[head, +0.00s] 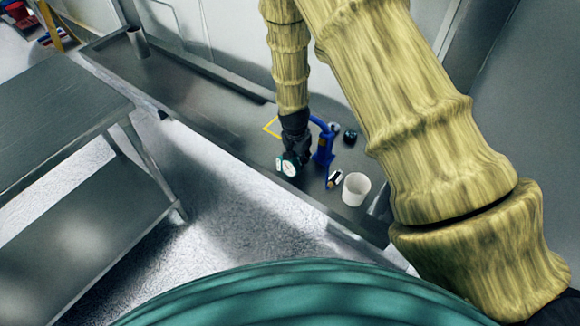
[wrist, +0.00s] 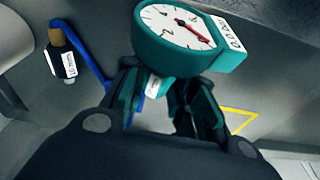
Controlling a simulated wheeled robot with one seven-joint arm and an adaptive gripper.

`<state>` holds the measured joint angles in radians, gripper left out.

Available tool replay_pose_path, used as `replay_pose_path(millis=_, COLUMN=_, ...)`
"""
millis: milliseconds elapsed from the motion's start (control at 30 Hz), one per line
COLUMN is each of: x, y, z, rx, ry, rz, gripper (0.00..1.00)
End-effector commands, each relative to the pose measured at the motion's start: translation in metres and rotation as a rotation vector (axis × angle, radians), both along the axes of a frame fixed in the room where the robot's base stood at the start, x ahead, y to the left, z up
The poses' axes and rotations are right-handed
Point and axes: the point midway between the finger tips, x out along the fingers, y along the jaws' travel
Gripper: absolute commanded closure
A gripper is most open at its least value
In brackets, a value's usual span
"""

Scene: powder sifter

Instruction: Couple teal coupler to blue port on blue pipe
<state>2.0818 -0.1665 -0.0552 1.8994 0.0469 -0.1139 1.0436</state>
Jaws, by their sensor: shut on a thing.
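The teal coupler (wrist: 213,60) has a round white gauge face with a red needle and a white label on its side. In the wrist view it sits at the top, at the fingertips of my gripper (wrist: 162,95). It also shows in the head view (head: 287,168), just below my gripper (head: 294,148). My gripper is shut on the coupler. The blue pipe (head: 323,149) stands on the bench just right of my gripper, and part of it shows at upper left in the wrist view (wrist: 87,52). I cannot make out the blue port; my fingers and the coupler hide part of the area.
A white cup (head: 356,190), a small black-and-white item (head: 334,179) and a dark round part (head: 350,136) are right of the pipe. A yellow outline (head: 270,127) marks the bench (head: 205,105). A grey cup (head: 138,42) stands far left. The bench's left stretch is clear.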

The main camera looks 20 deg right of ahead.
Motion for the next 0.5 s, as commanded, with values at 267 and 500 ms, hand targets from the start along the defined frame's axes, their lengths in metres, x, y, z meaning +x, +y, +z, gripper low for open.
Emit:
replay_pose_path(millis=267, x=0.000, y=0.000, z=0.019, rx=0.000, ry=0.000, rz=0.002, gripper=0.98)
replay_pose_path(millis=500, x=0.000, y=0.000, z=0.034, rx=0.000, ry=0.000, rz=0.000, gripper=0.98)
